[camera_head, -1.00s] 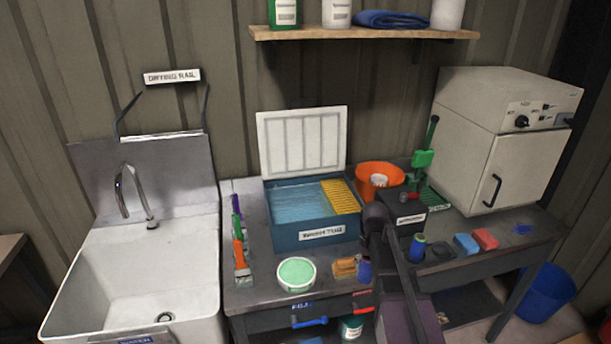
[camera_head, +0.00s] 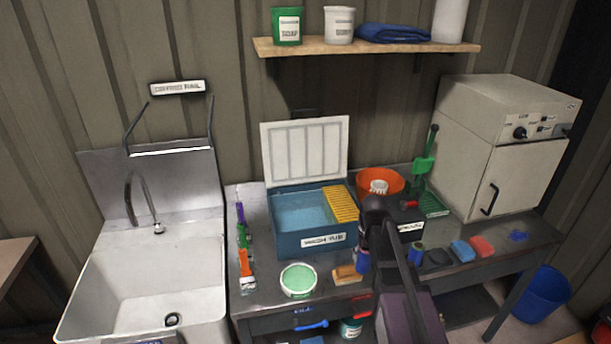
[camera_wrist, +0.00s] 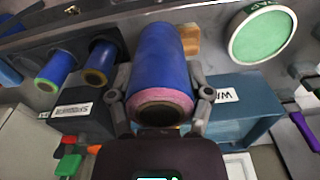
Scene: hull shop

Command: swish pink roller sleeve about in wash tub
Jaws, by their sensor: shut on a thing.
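The pink roller sleeve (camera_wrist: 156,62), a blue tube with a pink rim at its near end, sits between the two fingers of my gripper (camera_wrist: 160,97). My gripper is shut on it. In the head view the sleeve (camera_head: 362,260) shows as a small blue piece below my wrist, partly hidden by my arm. It is in front of and to the right of the wash tub, outside it. The wash tub (camera_head: 318,242) is a blue labelled box with its pale lid raised, light blue water inside and a yellow ribbed rack at its right.
A green-topped pot (camera_head: 298,280) and a wooden-backed brush (camera_head: 345,274) stand in front of the tub. An orange bucket (camera_head: 395,184) is behind my arm. Two other blue sleeves (camera_wrist: 106,60) stand by a black labelled box (camera_wrist: 85,112). A sink (camera_head: 150,285) is at left.

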